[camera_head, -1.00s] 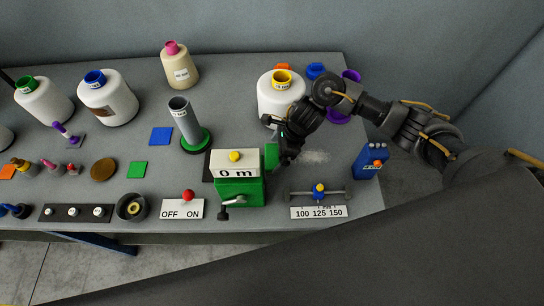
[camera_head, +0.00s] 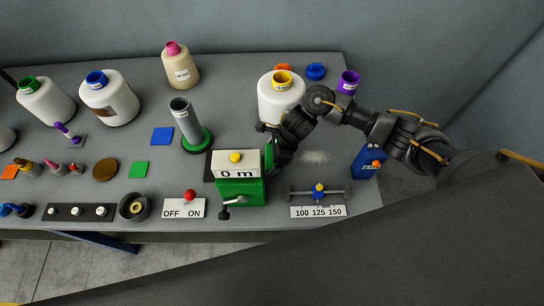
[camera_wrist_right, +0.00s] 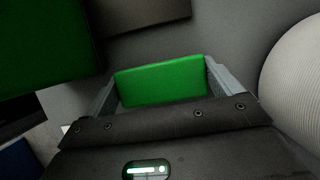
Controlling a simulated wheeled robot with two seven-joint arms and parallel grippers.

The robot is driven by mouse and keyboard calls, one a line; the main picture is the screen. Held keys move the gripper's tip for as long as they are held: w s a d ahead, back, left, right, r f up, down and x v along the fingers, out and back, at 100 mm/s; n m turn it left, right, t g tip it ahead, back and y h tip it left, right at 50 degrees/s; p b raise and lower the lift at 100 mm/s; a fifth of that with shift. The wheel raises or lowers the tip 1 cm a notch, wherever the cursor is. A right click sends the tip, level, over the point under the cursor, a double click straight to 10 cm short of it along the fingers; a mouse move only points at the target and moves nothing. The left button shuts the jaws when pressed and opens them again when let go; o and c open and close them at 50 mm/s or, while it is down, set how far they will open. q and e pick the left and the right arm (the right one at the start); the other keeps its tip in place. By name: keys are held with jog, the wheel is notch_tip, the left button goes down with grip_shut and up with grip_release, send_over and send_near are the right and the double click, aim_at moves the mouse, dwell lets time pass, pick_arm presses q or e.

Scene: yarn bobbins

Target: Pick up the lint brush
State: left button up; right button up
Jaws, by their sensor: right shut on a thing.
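My right gripper (camera_head: 277,158) is beside the green counter machine, to its right, and mostly hidden by its own wrist in the head view. In the right wrist view the gripper (camera_wrist_right: 160,88) is shut on a plain green block (camera_wrist_right: 162,82), which appears to be the lint brush. The block sits between both fingers. In the head view a narrow green strip of it (camera_head: 269,153) shows beside the machine. Its underside is hidden, so I cannot tell whether it touches the table. My left gripper is not in view.
The green counter (camera_head: 240,190) reading "0 m" stands close on the left. A white bobbin with a yellow top (camera_head: 279,103) stands behind. Pale lint (camera_head: 315,157) lies to the right. A slider scale (camera_head: 318,211) and a blue box (camera_head: 366,163) are nearby.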

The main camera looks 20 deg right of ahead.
jog(key=shift+r, duration=0.15)
notch_tip(320, 180, up, 18)
jog(key=b, duration=0.2)
dwell(0.4)
